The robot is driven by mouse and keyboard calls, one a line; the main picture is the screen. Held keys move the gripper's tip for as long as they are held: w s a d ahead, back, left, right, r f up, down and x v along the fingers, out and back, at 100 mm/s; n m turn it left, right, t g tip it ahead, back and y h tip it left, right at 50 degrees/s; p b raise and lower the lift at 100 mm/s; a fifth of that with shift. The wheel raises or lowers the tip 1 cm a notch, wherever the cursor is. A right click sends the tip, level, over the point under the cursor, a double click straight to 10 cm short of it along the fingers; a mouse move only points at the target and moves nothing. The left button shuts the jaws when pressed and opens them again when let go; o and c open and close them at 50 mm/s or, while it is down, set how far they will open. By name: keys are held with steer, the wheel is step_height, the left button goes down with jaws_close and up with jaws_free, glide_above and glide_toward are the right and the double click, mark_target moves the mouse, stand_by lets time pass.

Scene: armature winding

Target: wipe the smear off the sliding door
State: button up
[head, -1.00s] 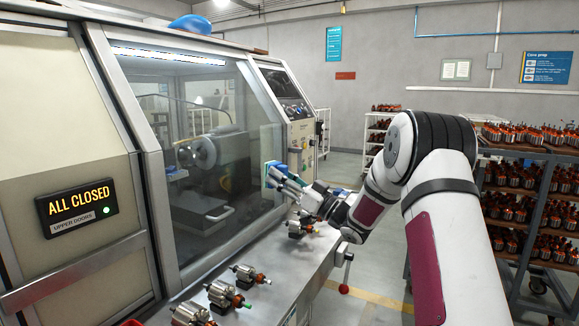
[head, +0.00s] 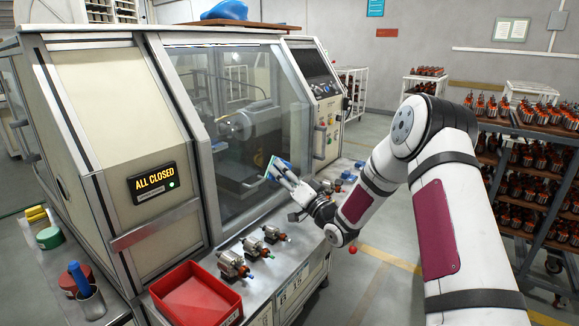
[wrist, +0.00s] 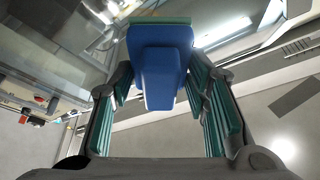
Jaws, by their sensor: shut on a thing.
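The machine's sliding door (head: 213,203) has a metal frame around a large window and looks shut. My gripper (head: 287,176) is shut on a blue wiping block (head: 274,167) with a pale green pad at its far end. In the wrist view the block (wrist: 158,62) sits between both fingers, its pad pointing away from my gripper. The block is in front of the lower right part of the window; I cannot tell whether it touches the glass. A faint pale haze shows on the right of the glass, but I cannot tell smear from reflection.
A ledge below the door holds several armatures (head: 232,264) and a red bin (head: 195,296). A lit "ALL CLOSED" sign (head: 154,183) is on the left panel. A control panel (head: 327,85) stands right of the door. A loaded rack (head: 530,129) is at right.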

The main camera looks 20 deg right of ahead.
steer(key=shift+w+a+f+b, duration=0.1)
steer(key=shift+w+a+b, duration=0.45)
steer(key=shift+w, duration=0.35)
steer(key=shift+w+a+b, duration=0.45)
steer(key=shift+w+a, duration=0.15)
steer(key=shift+w, duration=0.25)
steer(key=shift+w+a+b, duration=0.35)
steer(key=shift+w+a, duration=0.2)
steer(key=shift+w, duration=0.15)
steer(key=shift+w+a+b, duration=0.45)
steer(key=shift+w+a, duration=0.15)
steer(key=shift+w, duration=0.25)
steer(key=shift+w+d+b, duration=0.4)
steer(key=shift+w+d, duration=0.15)
steer(key=shift+d, duration=0.3)
steer(key=shift+w+d+b, duration=0.4)
steer(key=shift+w+d, duration=0.15)
steer(key=shift+d, duration=0.25)
steer(key=shift+w, duration=0.1)
steer(key=shift+a, duration=0.1)
